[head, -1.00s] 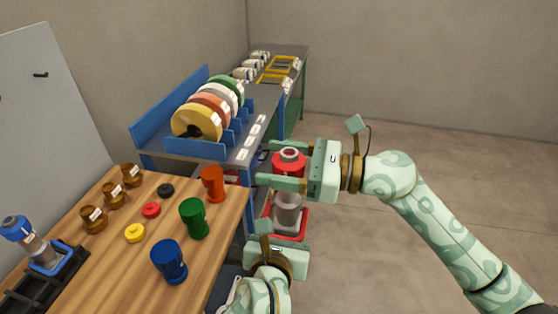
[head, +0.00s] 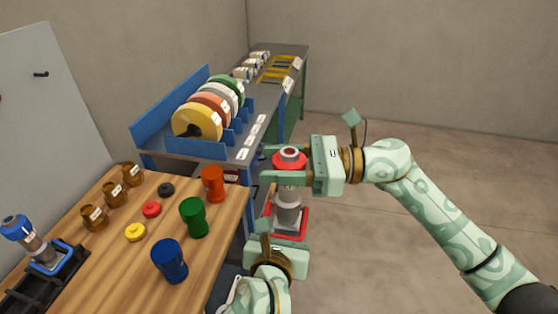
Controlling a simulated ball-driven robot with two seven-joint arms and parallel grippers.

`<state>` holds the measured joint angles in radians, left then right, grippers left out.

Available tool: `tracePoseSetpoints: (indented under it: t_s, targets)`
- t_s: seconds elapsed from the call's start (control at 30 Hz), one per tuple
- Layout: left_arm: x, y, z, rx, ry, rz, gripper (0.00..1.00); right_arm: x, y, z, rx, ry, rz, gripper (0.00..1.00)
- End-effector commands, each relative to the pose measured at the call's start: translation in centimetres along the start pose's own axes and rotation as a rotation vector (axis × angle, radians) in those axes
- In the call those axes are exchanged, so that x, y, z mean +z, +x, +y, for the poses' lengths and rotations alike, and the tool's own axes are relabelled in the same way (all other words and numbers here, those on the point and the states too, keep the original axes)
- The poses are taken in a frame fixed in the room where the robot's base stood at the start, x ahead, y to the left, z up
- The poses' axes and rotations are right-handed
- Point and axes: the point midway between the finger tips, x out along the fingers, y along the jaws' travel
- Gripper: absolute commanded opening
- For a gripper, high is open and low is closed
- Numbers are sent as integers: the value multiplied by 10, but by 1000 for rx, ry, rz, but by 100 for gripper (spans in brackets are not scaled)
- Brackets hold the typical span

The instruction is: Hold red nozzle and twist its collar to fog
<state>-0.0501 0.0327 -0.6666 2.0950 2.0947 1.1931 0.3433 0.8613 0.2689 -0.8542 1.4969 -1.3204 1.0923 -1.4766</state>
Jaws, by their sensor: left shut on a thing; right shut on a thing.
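The red nozzle has a red collar (head: 289,160) at its top and a grey body (head: 288,203). It stands upright beyond the right edge of the wooden table. A red frame (head: 294,229) shows around its lower end. My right gripper (head: 287,163) is shut on the red collar, one finger on its far side and one on its near side. My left gripper (head: 283,235) is low down, shut on the nozzle's lower part. Its grip is partly hidden by its own hand.
A wooden table (head: 120,265) holds blue (head: 170,262), green (head: 194,219) and orange (head: 213,184) cups, discs and brown fittings. A blue-collared nozzle (head: 32,240) stands in a black tray. A blue rack (head: 195,148) of hose rolls stands behind. Open floor lies right.

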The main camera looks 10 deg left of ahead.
Motion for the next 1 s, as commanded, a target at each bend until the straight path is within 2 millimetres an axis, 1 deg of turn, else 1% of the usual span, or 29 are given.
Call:
tracePoseSetpoints:
  t_s: [0.03,0.4,0.6,0.8,1.0]
  targets:
    - [3,-1,0,-1,2,-8,8,0,0,-2,31,-1,4,27]
    - [3,-1,0,-2,2,-9,8,0,-1,5,374,-1,5,27]
    - [3,-1,-1,-2,2,-9,8,-1,-1,9,533,-1,7,27]
    - [4,-1,-1,-2,2,-10,8,-4,-2,12,655,1,11,27]
    - [5,-1,0,-2,2,-13,8,-4,-3,13,718,2,10,27]
